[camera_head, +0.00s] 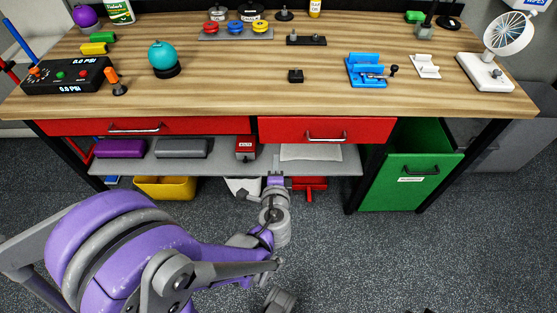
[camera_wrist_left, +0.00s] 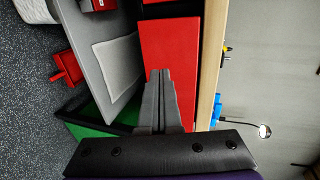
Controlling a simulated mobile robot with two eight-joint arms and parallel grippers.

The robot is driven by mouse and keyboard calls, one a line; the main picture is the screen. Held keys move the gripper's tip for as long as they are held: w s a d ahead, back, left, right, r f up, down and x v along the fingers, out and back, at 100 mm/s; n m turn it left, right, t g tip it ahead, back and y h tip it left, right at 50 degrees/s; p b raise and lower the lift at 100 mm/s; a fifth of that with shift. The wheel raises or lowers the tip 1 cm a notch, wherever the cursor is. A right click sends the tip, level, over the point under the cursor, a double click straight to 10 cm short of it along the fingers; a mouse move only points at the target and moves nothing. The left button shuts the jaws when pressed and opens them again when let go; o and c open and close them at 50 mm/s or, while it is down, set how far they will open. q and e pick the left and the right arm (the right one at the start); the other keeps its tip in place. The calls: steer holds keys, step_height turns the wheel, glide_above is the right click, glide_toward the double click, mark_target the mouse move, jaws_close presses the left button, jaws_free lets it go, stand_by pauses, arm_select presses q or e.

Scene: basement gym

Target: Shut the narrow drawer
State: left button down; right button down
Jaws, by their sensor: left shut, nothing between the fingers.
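The narrow drawer (camera_head: 290,130) is the right red one under the workbench top, with a grey bar handle (camera_head: 327,139). Its front shows a little taller and lower than the wide drawer's, so it seems to stand out slightly; the exact gap cannot be told. In the left wrist view its red front (camera_wrist_left: 168,42) lies beyond my fingers. My left gripper (camera_head: 276,178) is shut and empty, below the narrow drawer's left end in the head view. Its fingertips (camera_wrist_left: 160,75) show against the red front in the wrist view; whether they touch it cannot be told. My right gripper is not in view.
The wide red drawer (camera_head: 190,126) is to the left. A green bin (camera_head: 400,190) leans open at the right. A grey lower shelf (camera_head: 335,160) holds boxes and a white sheet.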

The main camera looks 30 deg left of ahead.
arm_select(q)
steer(key=b, duration=0.1)
glide_toward(276, 129)
steer(key=w+a+f, duration=0.1)
steer(key=w, duration=0.1)
steer(key=w+a+f, duration=0.1)
steer(key=w+f, duration=0.1)
steer(key=shift+a+f, duration=0.3)
steer(key=shift+a, duration=0.05)
steer(key=shift+w+a, duration=0.35)
steer(key=shift+w, duration=0.25)
steer(key=w+a, duration=0.1)
steer(key=w, duration=0.1)
steer(key=w+a, duration=0.1)
steer(key=w, duration=0.1)
steer(key=shift+a, duration=0.4)
steer(key=shift+r, duration=0.15)
steer(key=shift+w, duration=0.1)
